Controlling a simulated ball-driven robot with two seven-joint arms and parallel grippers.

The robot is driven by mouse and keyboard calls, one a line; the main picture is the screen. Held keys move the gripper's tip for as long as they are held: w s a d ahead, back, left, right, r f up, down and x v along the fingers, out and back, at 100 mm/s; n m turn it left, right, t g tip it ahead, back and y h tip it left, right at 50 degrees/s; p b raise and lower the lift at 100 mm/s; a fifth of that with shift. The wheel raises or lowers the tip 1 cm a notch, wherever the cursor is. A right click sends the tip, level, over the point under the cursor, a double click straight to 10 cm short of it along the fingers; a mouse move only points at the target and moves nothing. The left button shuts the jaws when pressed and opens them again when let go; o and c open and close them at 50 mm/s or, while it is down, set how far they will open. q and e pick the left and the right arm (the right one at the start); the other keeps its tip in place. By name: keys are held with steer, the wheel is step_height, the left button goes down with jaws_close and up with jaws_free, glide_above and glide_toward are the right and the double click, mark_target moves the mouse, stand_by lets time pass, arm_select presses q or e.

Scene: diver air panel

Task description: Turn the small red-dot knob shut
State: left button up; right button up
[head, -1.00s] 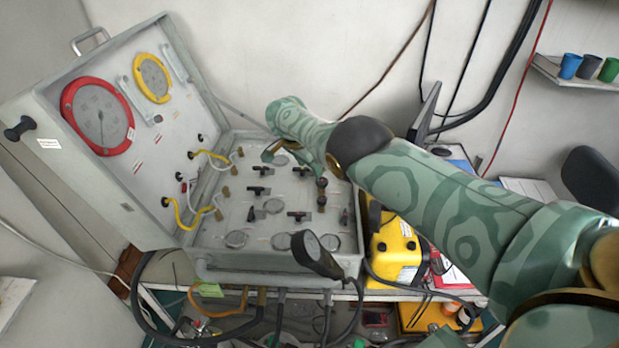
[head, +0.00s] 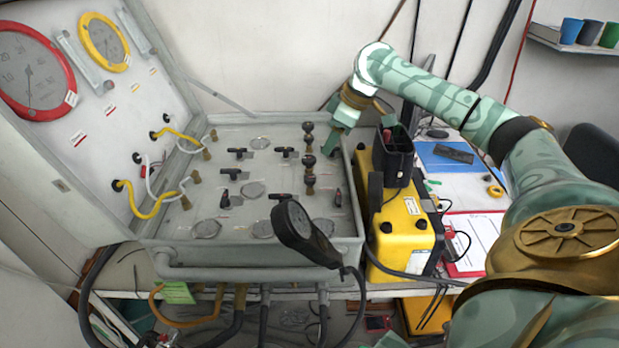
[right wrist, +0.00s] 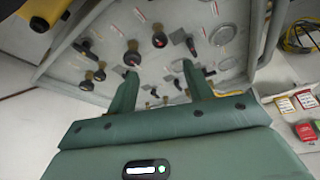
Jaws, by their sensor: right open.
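A small dark knob with a reddish mark (head: 338,197) stands on the right part of the grey panel (head: 265,215), beside the column of brass-stemmed black knobs (head: 310,161). I take it for the red-dot knob; the dot is too small to be sure. It appears to be the dark knob at upper left in the right wrist view (right wrist: 86,45). My right gripper (head: 337,138) is over the panel's far right corner, apart from this knob. In the right wrist view its two fingers (right wrist: 161,88) are spread, with nothing held. My left gripper is out of view.
Several black T-handles (head: 287,152) stand across the panel. A yellow case (head: 402,220) with a black holder stands close right. The open lid with red (head: 30,75) and yellow gauges is left.

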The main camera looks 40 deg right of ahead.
mark_target(310, 177)
steer(key=b+x, duration=0.3)
steer(key=x, duration=1)
steer(key=shift+w+a, duration=0.1)
steer(key=c, duration=0.9)
steer(key=r+p, duration=0.1)
steer(key=p, duration=0.3)
steer(key=shift+m, duration=0.3)
steer(key=shift+c, duration=0.2)
steer(key=shift+f+p, duration=0.2)
steer(key=shift+p, duration=0.2)
steer(key=shift+f, duration=0.3)
